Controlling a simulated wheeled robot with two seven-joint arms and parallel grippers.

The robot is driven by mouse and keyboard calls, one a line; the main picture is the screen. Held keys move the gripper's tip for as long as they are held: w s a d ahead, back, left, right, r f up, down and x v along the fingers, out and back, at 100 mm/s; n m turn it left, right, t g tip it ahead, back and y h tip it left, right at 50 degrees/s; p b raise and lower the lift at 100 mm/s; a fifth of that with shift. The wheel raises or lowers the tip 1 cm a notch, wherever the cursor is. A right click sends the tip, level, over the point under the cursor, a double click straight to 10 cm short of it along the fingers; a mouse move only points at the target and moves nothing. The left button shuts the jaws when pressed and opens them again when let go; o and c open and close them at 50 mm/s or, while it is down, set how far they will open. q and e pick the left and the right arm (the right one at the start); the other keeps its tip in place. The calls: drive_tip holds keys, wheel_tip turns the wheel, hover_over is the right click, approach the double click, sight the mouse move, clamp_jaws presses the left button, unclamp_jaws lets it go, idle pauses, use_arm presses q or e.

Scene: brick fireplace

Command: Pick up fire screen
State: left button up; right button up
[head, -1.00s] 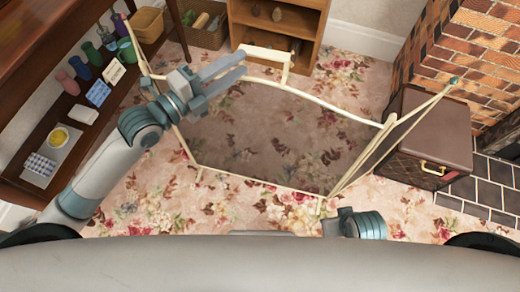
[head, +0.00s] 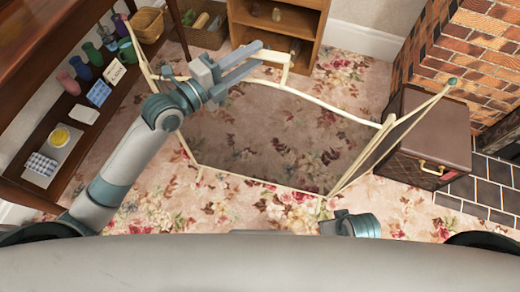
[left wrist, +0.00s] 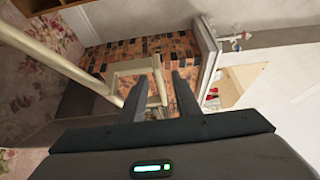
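The fire screen (head: 298,91) stands on the carpet with a cream frame, a see-through dark mesh and angled side panels. A cream handle (head: 286,66) rises from the middle of its top rail. My left gripper (head: 257,55) is open at this handle, its two fingers apart. In the left wrist view the handle (left wrist: 133,66) shows at the open fingers (left wrist: 158,90), one bar lying between them in the picture; I cannot tell whether they touch. Part of my right wrist (head: 352,224) shows at the bottom; its fingers are hidden.
A dark wooden shelf (head: 35,185) with cups and small items stands on the left. A wicker basket (head: 148,24) and low bookcase (head: 300,20) are behind. A brown chest (head: 428,130) and the brick fireplace (head: 478,50) stand right. Carpet in front is clear.

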use_arm(q)
drive_tip(key=shift+w+d, duration=0.25)
drive_tip(key=shift+d, duration=0.05)
clamp_jaws()
idle(1.5)
drive_tip(key=shift+r, duration=0.2)
